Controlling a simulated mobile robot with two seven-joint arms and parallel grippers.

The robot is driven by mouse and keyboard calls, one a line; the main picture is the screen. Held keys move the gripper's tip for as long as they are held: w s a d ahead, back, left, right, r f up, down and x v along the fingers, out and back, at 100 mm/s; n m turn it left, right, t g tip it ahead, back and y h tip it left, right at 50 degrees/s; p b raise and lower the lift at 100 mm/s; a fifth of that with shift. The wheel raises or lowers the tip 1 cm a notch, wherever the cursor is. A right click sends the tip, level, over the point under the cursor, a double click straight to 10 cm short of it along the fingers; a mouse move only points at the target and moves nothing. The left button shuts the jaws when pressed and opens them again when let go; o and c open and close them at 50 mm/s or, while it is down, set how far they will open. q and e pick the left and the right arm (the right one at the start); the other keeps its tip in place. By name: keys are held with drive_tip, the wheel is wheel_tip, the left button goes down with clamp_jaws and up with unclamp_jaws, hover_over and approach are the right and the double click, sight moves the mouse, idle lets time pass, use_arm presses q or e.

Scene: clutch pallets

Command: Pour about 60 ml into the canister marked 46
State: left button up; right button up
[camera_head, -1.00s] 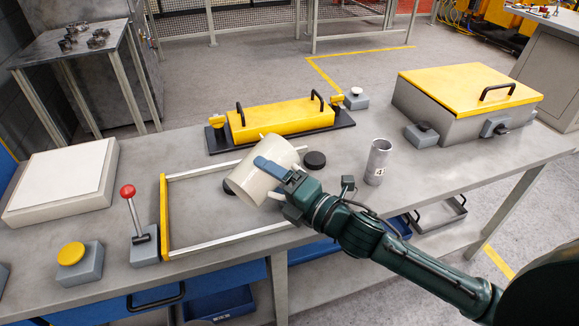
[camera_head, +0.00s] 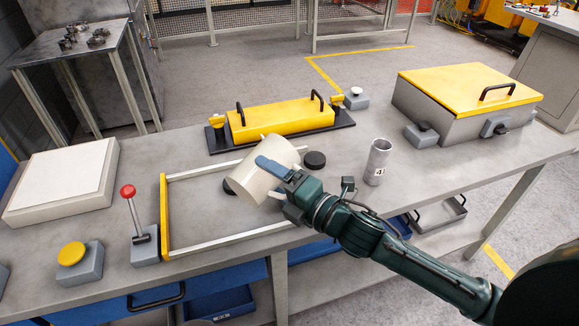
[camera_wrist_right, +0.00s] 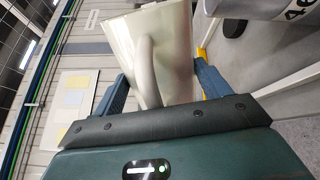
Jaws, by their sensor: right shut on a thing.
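A cream jug (camera_head: 250,176) is held tilted above the bench near the middle of the head view. My right gripper (camera_head: 273,175) is shut on it. In the right wrist view the jug (camera_wrist_right: 173,35) sits between the blue fingers, with its curved handle toward the palm. Its contents are hidden. A grey cylindrical canister (camera_head: 379,158) stands upright to the right of the jug, apart from it. Its label shows a 4 in the head view; the wrist view shows the canister (camera_wrist_right: 265,8) with a label reading 46. My left gripper is out of view.
A yellow block with black handles (camera_head: 272,121) lies behind the jug. A yellow-lidded box (camera_head: 465,90) stands back right. A metal-railed frame (camera_head: 164,215), a red-knobbed lever (camera_head: 135,210) and a yellow button (camera_head: 72,254) are left. Bench around the canister is mostly clear.

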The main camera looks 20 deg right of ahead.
idle(0.8)
drive_tip(key=n, duration=0.1)
drive_tip(key=f+n+b, duration=0.1)
drive_tip(key=n, duration=0.1)
drive_tip(key=shift+s+a+f, duration=0.25)
drive_tip(key=shift+s+a, duration=0.05)
drive_tip(key=shift+a, duration=0.1)
drive_tip(key=shift+f+n, duration=0.15)
drive_tip(key=shift+n, duration=0.35)
drive_tip(key=shift+w+f+n+b, duration=0.1)
drive_tip(key=shift+f+n+b, duration=0.4)
drive_tip(key=shift+n, duration=0.2)
